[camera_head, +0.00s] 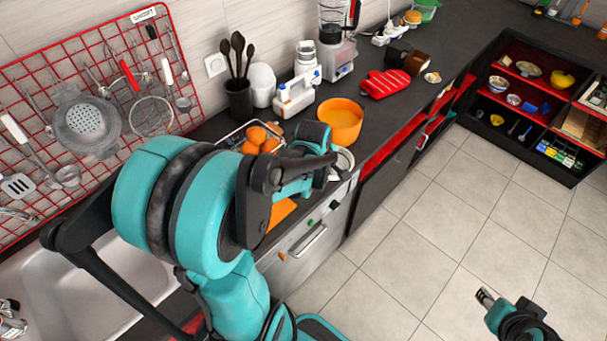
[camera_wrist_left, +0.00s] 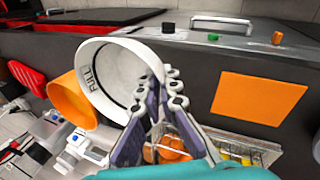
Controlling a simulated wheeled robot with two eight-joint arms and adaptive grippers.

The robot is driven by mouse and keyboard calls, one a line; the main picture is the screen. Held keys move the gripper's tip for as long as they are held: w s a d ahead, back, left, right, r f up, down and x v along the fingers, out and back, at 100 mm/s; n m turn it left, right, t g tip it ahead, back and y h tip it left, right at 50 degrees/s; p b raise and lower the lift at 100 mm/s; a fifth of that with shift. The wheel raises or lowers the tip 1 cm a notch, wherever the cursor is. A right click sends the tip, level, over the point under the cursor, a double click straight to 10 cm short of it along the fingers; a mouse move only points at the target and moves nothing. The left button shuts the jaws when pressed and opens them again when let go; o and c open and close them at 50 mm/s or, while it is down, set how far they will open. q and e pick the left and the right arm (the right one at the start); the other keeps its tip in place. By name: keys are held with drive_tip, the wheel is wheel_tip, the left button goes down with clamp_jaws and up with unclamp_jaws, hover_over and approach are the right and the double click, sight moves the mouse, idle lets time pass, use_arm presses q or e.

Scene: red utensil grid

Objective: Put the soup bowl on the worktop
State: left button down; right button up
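A white soup bowl (camera_wrist_left: 112,72) with dark lettering reading "FULL" on its rim is close to my left gripper (camera_wrist_left: 162,78) in the left wrist view. The fingers are on either side of its wall at the rim, and the gripper looks shut on it. In the head view the bowl (camera_head: 345,160) shows partly behind my left arm, by the front edge of the dark worktop (camera_head: 378,128). I cannot tell whether its base touches the worktop. My right gripper (camera_head: 485,297) is low at the right, over the floor, away from the worktop; its opening is unclear.
An orange bowl (camera_head: 341,118) stands just behind the soup bowl. A wire basket of orange fruit (camera_head: 258,142) is to its left. A red mitt (camera_head: 385,83), a blender (camera_head: 338,40) and a white appliance (camera_head: 295,92) stand farther back. Bare worktop shows between orange bowl and mitt.

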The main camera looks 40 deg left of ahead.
use_arm(q)
drive_tip(key=a+f, duration=0.2)
drive_tip(key=a, duration=0.1)
drive_tip(key=a+f+b, duration=0.1)
drive_tip(key=a+f, duration=0.1)
drive_tip(key=a, duration=0.1)
drive_tip(key=a+f+b, duration=0.1)
drive_tip(key=a+f, duration=0.1)
drive_tip(key=a, duration=0.2)
wheel_tip(320, 180, down, 4)
drive_tip(key=shift+r+b, duration=0.1)
drive_tip(key=shift+b, duration=0.7)
drive_tip(key=shift+f, duration=0.2)
drive_tip(key=shift+s, duration=0.1)
drive_tip(key=shift+f, duration=0.15)
drive_tip(key=c, duration=1.7)
unclamp_jaws()
